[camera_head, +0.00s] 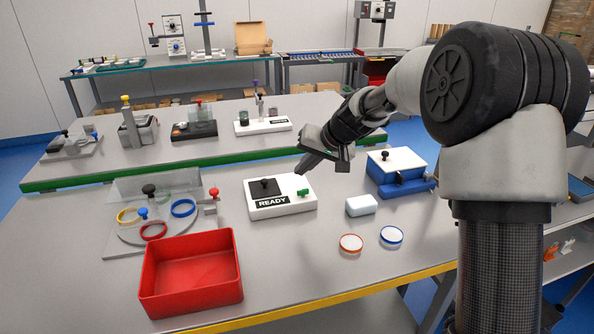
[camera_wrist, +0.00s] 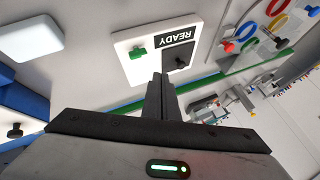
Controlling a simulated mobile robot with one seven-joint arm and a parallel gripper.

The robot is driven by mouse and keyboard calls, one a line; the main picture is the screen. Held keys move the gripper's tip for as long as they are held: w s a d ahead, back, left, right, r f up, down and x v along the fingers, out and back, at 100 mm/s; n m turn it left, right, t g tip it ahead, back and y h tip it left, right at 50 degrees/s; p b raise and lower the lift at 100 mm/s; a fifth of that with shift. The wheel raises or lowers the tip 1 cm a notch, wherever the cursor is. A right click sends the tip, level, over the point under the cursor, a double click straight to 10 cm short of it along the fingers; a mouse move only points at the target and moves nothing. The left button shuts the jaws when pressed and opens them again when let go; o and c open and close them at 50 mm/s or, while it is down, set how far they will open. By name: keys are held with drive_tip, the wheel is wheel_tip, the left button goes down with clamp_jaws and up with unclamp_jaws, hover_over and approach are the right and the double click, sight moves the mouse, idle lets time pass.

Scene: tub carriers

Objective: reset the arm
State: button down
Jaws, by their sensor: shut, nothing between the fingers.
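My arm (camera_head: 350,120) reaches in from the right in the head view. My gripper (camera_head: 318,165) hangs above the table, just behind and right of a white box marked READY (camera_head: 281,204). The box has a black square with a knob and a green knob on top. The wrist view shows my gripper (camera_wrist: 160,78) with its dark fingers together and nothing between them. The READY box (camera_wrist: 150,62) appears beyond the fingertips there. I cannot tell the exact height of the fingertips above the table.
A red tub (camera_head: 192,290) stands front left. A fixture with coloured rings (camera_head: 153,230) is behind it. A white block (camera_head: 361,205), an orange-rimmed disc (camera_head: 351,243), a blue-rimmed disc (camera_head: 391,235) and a blue box with white lid (camera_head: 398,160) lie right. Bare table surrounds the discs.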

drive_tip(key=s+d+r+h, duration=0.1)
drive_tip(key=s+d+r, duration=0.35)
drive_tip(key=s, duration=0.55)
drive_tip(key=s+d+r+h, duration=0.25)
drive_tip(key=s+r, duration=0.35)
drive_tip(key=s, duration=0.3)
drive_tip(key=s+d+f+h, duration=0.1)
drive_tip(key=s+d, duration=0.3)
drive_tip(key=s, duration=0.5)
drive_tip(key=s+d+f+h, duration=0.1)
drive_tip(key=s+d, duration=0.4)
drive_tip(key=s, duration=0.5)
wheel_tip(320, 180, up, 15)
drive_tip(key=p, duration=1.4)
drive_tip(key=shift+a+p, duration=0.2)
drive_tip(key=shift+p, duration=0.2)
